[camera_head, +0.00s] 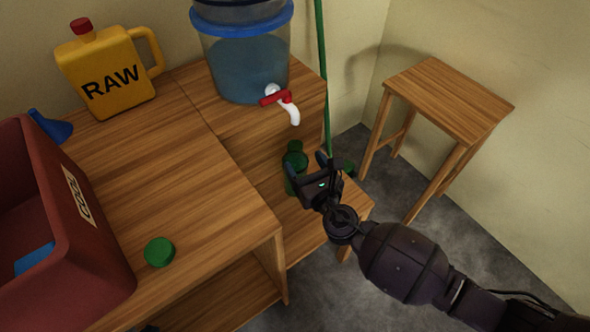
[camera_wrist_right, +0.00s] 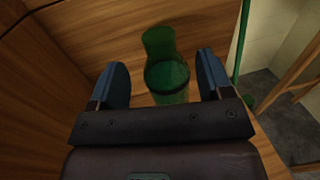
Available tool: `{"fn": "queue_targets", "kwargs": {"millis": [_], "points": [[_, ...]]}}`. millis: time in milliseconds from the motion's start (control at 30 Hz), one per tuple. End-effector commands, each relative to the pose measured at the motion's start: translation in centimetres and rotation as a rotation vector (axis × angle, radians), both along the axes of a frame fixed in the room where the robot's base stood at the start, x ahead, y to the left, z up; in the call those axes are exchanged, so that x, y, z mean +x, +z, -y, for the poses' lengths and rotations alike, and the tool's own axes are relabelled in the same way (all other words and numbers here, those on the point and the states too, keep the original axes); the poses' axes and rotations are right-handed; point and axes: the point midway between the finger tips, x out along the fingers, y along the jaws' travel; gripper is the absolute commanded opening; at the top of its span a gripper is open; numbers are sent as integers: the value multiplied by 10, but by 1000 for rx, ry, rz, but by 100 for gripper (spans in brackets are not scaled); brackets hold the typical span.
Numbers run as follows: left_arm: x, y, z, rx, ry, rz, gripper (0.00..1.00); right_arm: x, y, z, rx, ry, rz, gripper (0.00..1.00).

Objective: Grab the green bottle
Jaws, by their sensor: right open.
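The green bottle (camera_head: 295,160) stands on a lower wooden shelf below the water container's tap. In the right wrist view the bottle (camera_wrist_right: 166,78) is seen from above, between and beyond my open fingers. My right gripper (camera_head: 312,172) is open and close to the bottle, on its right side in the head view. It also shows in the right wrist view (camera_wrist_right: 163,80), with a blue-padded finger on each side. The bottle's lower part is partly hidden by the gripper. My left gripper is not in view.
A clear water container (camera_head: 245,65) with a red-and-white tap (camera_head: 280,98) stands above the bottle. A thin green pole (camera_head: 323,70) rises beside my gripper. A yellow RAW jug (camera_head: 108,78), green cap (camera_head: 159,252), red COOL crate (camera_head: 107,240) and wooden stool (camera_head: 450,95) are around.

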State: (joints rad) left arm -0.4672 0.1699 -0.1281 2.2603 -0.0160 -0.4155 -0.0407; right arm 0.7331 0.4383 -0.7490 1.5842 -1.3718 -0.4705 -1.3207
Motion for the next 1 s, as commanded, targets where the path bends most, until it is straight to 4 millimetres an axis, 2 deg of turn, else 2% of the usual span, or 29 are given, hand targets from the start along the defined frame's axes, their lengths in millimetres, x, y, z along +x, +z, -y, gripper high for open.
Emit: {"fn": "queue_targets", "kwargs": {"millis": [167, 533, 867, 1000], "points": [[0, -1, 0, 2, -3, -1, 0, 8, -1, -4, 0, 0, -1, 73], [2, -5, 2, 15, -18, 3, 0, 45, -3, -21, 2, 0, -5, 73], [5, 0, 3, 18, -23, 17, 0, 50, 0, -24, 1, -1, -2, 73], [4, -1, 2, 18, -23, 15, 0, 50, 0, -24, 1, -1, -2, 54]]}}
